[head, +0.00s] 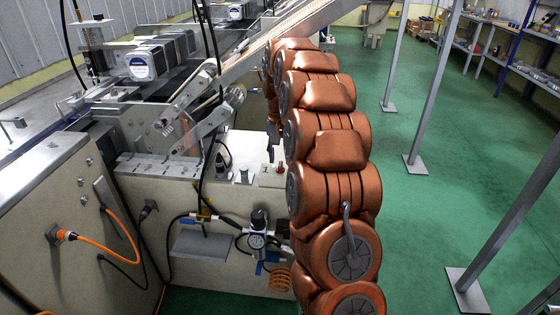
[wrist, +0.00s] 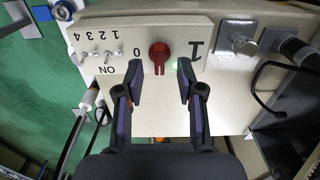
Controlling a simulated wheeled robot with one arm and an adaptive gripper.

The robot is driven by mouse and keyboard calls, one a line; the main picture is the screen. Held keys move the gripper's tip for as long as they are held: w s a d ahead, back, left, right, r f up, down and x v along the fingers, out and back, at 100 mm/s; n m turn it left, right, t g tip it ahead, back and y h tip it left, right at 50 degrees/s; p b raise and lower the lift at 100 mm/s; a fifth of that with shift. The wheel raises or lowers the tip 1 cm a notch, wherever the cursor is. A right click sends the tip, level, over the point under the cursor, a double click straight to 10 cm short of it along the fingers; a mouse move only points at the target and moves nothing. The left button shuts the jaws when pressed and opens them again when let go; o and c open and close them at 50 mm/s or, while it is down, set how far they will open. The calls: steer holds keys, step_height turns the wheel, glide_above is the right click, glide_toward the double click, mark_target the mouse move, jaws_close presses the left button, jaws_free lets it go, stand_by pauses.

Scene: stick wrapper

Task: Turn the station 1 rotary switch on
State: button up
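The red rotary switch (wrist: 159,55) sits on a pale control panel (wrist: 215,30), between a printed 0 on its left and a large printed 1 on its right. Its grip stands about upright in the wrist view, and I cannot tell which mark it points to. In the head view the switch is a small red spot (head: 279,169) on the machine's side box. My gripper (wrist: 160,78) is open and empty. Its two dark fingers are on either side of the switch's line, just short of it. In the head view my gripper (head: 271,145) hangs above the switch.
Several small toggle switches (wrist: 96,55) marked 1 to 4 and ON stand left of the rotary switch. A pressure regulator (head: 257,235) hangs below.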

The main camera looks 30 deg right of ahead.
mark_target(280, 164)
step_height(280, 164, up, 10)
steer(key=shift+f, duration=0.25)
stand_by(0.9)
steer(key=s+a+r+n+g+p, duration=0.1)
steer(key=s+a+r+n+p, duration=0.15)
steer(key=s+a, duration=0.6)
steer(key=s+a+r+n+p, duration=0.2)
steer(key=s+a+r+p, duration=0.15)
steer(key=s+a, duration=0.5)
steer(key=s+a+f+n+p, duration=0.1)
steer(key=s+a+f+p, duration=0.1)
steer(key=s, duration=0.8)
steer(key=s+a+f+n+p, duration=0.2)
steer(key=s+a+p, duration=0.2)
steer(key=s, duration=0.7)
steer(key=shift+a+g, duration=0.4)
steer(key=shift+a, duration=0.15)
steer(key=shift+s+n, duration=0.1)
steer(key=shift+n, duration=0.15)
